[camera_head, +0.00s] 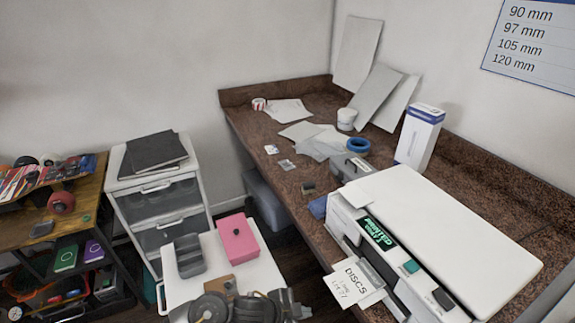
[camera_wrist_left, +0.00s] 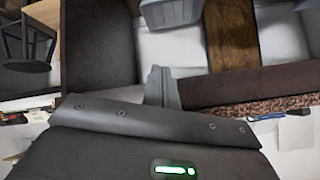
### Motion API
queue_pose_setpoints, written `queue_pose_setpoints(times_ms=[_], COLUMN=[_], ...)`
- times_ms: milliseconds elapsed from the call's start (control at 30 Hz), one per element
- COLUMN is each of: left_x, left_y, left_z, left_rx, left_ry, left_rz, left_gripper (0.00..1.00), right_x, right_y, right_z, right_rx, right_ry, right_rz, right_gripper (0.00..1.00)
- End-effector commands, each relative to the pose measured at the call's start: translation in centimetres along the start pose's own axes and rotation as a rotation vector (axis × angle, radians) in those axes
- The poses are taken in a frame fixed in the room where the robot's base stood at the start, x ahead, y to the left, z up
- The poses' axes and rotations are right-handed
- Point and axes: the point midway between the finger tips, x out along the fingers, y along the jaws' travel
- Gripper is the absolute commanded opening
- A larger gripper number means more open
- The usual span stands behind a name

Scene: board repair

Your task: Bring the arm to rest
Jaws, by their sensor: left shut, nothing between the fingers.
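My left gripper (camera_head: 288,302) is at the bottom edge of the head view, in front of a white top (camera_head: 268,268) that carries a pink box. The dark grey arm links beside it are mine. In the left wrist view the two grey fingers (camera_wrist_left: 161,86) are together, with nothing between them. The gripper is apart from the pink box (camera_head: 238,240) and from the grey holder (camera_head: 189,256). The lower part of the arm is cut off by the frame. My right gripper is not in view.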

Motion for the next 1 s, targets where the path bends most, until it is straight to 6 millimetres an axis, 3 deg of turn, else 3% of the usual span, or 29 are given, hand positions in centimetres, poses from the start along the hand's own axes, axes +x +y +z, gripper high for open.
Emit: queue_pose_setpoints(times_ms=[67,167,267,367,500,600,800,1000], left_x=[-1.3,-3.5,-6.3,-9.7,-14.8,-17.7,-22.3,-26.1], left_y=[0.5,0.2,0.3,1.1,3.7,5.8,9.5,13.1], left_z=[-1.0,-0.5,1.6,5.0,10.3,13.1,16.6,19.0], left_rx=[-0.110,-0.258,-0.420,-0.589,-0.808,-0.918,-1.072,-1.188], left_ry=[0.016,-0.003,-0.059,-0.144,-0.288,-0.373,-0.504,-0.613], left_rz=[-0.073,-0.169,-0.253,-0.321,-0.386,-0.408,-0.427,-0.433], left_gripper=[0.00,0.00,0.00,0.00,0.00,0.00,0.00,0.00], right_x=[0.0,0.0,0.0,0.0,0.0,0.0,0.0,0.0], right_y=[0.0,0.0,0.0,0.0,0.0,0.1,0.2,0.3], right_z=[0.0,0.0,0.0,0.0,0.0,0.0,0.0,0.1], right_rx=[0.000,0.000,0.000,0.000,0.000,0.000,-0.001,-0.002], right_ry=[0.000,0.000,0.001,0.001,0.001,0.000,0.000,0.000], right_rz=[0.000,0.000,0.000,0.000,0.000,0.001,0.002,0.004], right_gripper=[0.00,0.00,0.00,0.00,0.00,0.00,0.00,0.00])
